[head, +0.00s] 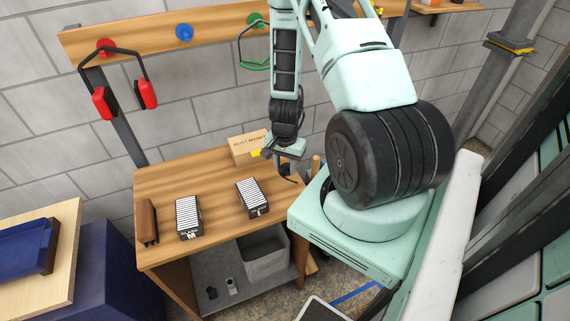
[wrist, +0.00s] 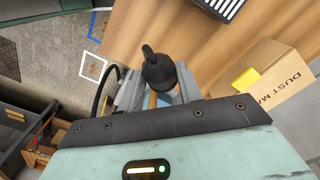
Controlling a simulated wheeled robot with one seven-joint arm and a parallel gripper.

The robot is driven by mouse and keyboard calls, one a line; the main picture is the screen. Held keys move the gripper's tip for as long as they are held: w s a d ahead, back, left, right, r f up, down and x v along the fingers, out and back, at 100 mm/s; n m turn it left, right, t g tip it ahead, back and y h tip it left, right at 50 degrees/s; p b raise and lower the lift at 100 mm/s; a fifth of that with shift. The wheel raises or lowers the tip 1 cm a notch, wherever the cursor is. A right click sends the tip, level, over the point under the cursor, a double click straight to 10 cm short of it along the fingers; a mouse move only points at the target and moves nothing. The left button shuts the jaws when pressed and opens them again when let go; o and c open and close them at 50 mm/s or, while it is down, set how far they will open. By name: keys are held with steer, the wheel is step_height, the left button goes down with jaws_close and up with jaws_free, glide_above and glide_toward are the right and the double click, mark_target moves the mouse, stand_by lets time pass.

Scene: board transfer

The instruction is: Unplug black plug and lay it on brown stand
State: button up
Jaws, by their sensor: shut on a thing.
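My gripper (wrist: 155,98) is shut on the black plug (wrist: 157,70), whose rounded body and thin tip stick out past the fingers in the wrist view. In the head view my gripper (head: 289,160) is at the right back part of the wooden table, right of the cardboard box. A dark curved piece, perhaps the plug's cable, shows below the fingers there. The brown stand (head: 148,221) is at the table's left edge, far to the left of my gripper. I cannot make out any socket at the plug.
Two dark units with white ridged tops, one left (head: 188,217) and one right (head: 252,199), stand on the table (head: 215,180). A dust mask box (head: 246,146) stands at the back, also in the wrist view (wrist: 270,85). Bare wood lies between the units.

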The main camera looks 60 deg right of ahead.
mark_target(285, 175)
steer(key=shift+f+b, duration=2)
steer(key=shift+f, duration=0.6)
steer(key=o, duration=1.1)
steer(key=shift+r, duration=0.15)
step_height(285, 175, up, 17)
steer(key=shift+r+b, duration=0.1)
steer(key=shift+b, duration=0.45)
